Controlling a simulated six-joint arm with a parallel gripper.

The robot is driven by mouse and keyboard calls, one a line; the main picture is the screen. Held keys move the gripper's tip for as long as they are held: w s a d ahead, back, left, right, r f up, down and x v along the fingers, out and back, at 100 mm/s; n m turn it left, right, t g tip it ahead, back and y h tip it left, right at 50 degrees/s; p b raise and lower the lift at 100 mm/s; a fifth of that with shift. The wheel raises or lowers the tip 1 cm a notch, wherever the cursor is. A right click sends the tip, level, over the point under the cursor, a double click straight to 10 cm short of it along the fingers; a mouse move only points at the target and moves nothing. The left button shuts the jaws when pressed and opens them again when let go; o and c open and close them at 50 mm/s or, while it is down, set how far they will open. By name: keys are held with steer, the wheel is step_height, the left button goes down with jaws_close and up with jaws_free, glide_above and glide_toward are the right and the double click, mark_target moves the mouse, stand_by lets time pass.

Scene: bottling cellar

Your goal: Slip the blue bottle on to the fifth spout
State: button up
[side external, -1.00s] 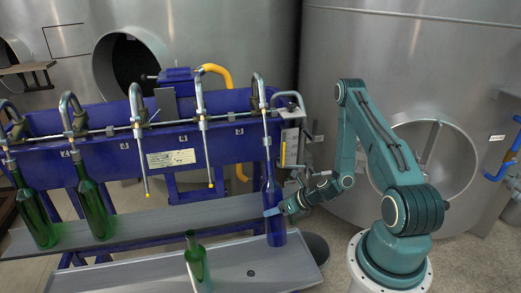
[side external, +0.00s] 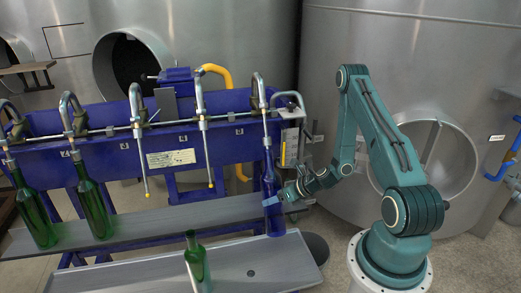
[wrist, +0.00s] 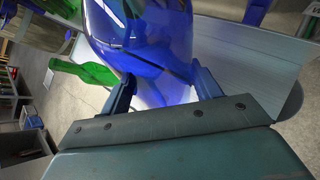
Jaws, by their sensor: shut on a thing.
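The blue bottle (side external: 270,180) is upright under the rightmost spout (side external: 264,118) of the row. The spout's thin tube runs down to the bottle's neck and looks to be inside it; the neck's rim is too small to see clearly. My gripper (side external: 272,200) is shut on the bottle's body from the right. In the wrist view, the two fingers of my gripper (wrist: 163,92) press on both sides of the bottle (wrist: 150,40), which fills the upper middle. The bottle's base shows in front of the grey shelf (side external: 165,217); whether it touches anything is unclear.
Two green bottles (side external: 95,210) (side external: 35,215) stand under the two leftmost spouts. The middle spout (side external: 140,140) and the spout right of it (side external: 203,130) are empty. Another green bottle (side external: 196,262) stands on the front tray (side external: 135,275).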

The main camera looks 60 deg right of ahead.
mark_target(276, 173)
steer(key=shift+w+d+r, duration=0.4)
steer(key=shift+w+r, duration=0.05)
steer(key=shift+r, duration=0.75)
steer(key=shift+w+d+r, duration=0.4)
steer(key=shift+d+r, duration=0.05)
steer(key=shift+r, duration=0.8)
steer(key=shift+w+d+r, duration=0.4)
steer(key=shift+w+r, duration=0.05)
steer(key=shift+r, duration=0.75)
steer(key=shift+w+d+f+n+t+h, duration=0.35)
steer(key=shift+w+d+f+t, duration=0.25)
steer(key=shift+w+d+f, duration=0.35)
steer(key=shift+w+d+f+n+t+h, duration=0.3)
steer(key=shift+w+d+f+t, duration=0.3)
steer(key=shift+w+d+f, duration=0.35)
steer(key=shift+s+a+f, duration=0.1)
steer(key=shift+f, duration=0.85)
steer(key=o, duration=1.4)
steer(key=shift+c, duration=0.2)
steer(key=shift+s+f, duration=0.1)
steer(key=shift+f, duration=0.05)
